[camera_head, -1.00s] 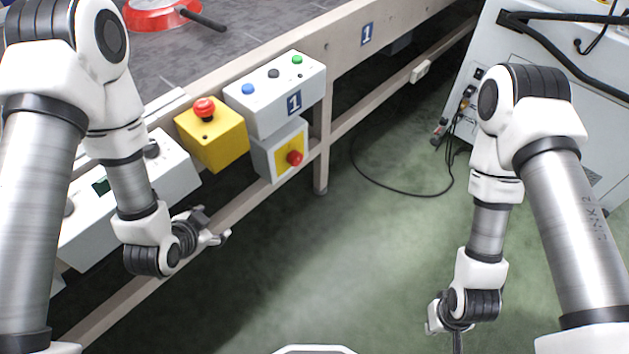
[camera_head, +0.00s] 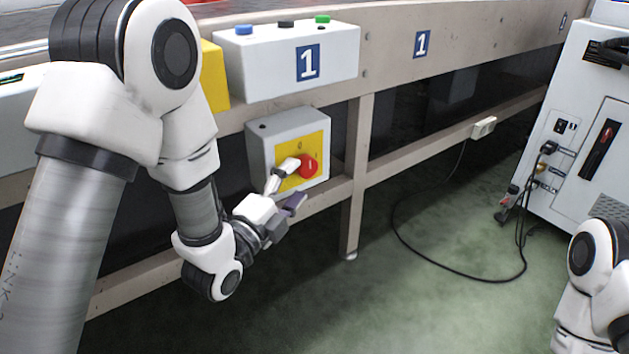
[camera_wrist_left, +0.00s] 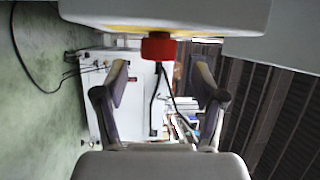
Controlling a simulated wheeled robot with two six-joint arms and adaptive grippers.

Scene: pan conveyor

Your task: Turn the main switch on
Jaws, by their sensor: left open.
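The main switch is a red rotary knob (camera_head: 308,166) on a yellow plate (camera_head: 318,142), on the front of a grey box (camera_head: 262,133) under the conveyor's edge. My left gripper (camera_head: 290,183) is open beside the knob, its fingers spread. In the head view one fingertip overlaps the yellow plate just left of the knob. In the left wrist view the red knob (camera_wrist_left: 158,47) sits at the top, centred between the open fingers (camera_wrist_left: 161,82), with nothing held. The knob's handle position is hard to read. My right gripper is out of view.
A white button box (camera_head: 290,60) with blue, black and green buttons sits above the switch. Part of a yellow box (camera_head: 214,76) shows behind my left arm. A table leg (camera_head: 356,175) stands right of the switch. A white cabinet (camera_head: 575,135) and a cable lie farther right.

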